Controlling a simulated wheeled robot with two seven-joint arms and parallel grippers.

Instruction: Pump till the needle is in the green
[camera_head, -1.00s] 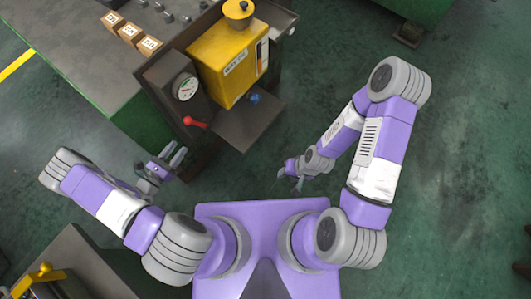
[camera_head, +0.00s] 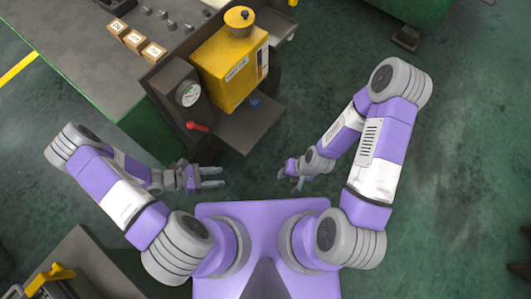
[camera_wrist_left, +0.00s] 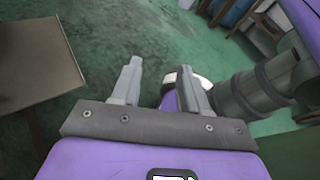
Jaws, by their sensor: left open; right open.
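The pump unit has a yellow tank (camera_head: 222,80) with a round yellow cap on top. A round white gauge (camera_head: 188,93) sits on its dark housing; its needle is too small to read against any green zone. A red-tipped lever (camera_head: 198,127) sticks out below the gauge. My left gripper (camera_head: 214,177) is open and empty, below the red lever in the head view and apart from it. Its two fingers also show spread in the left wrist view (camera_wrist_left: 160,85). My right gripper (camera_head: 295,181) is open and empty, lower right of the pump, apart from it.
A grey bench (camera_head: 75,55) with a green side carries wooden blocks (camera_head: 135,40) and small metal parts. A dark tray (camera_head: 245,128) juts out below the tank. Another machine (camera_head: 50,280) stands at lower left. Green floor is clear on the right.

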